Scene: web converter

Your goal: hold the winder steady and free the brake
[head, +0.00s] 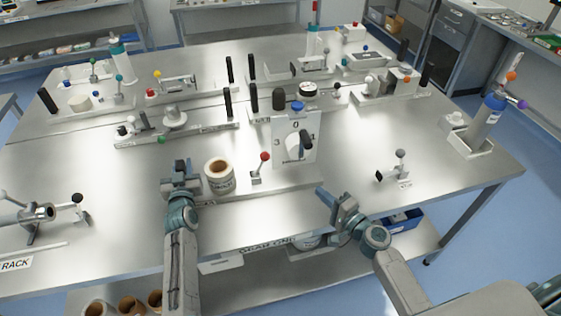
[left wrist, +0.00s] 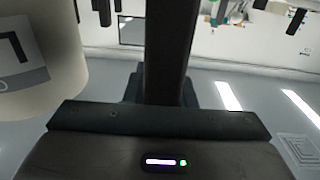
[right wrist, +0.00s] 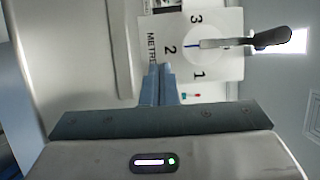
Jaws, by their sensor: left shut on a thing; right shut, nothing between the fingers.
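My left gripper (head: 181,163) is shut on a dark upright bar (left wrist: 167,45), which fills the middle of the left wrist view. A pale roll with a printed label (head: 220,178) stands just right of that gripper; it also shows in the left wrist view (left wrist: 38,70). I cannot tell which part is the winder or the brake. A small red-knobbed lever (head: 264,158) stands right of the roll. A white numbered plate (head: 286,153) carries a dark turning handle (head: 306,143). My right gripper (head: 321,190) is shut and empty, in front of and apart from that plate (right wrist: 224,68).
A knobbed lever on a small base (head: 400,165) stands to the right. A blue-topped bottle (head: 488,112) stands in a holder at the right edge. Fixtures with black handles line the middle and back.

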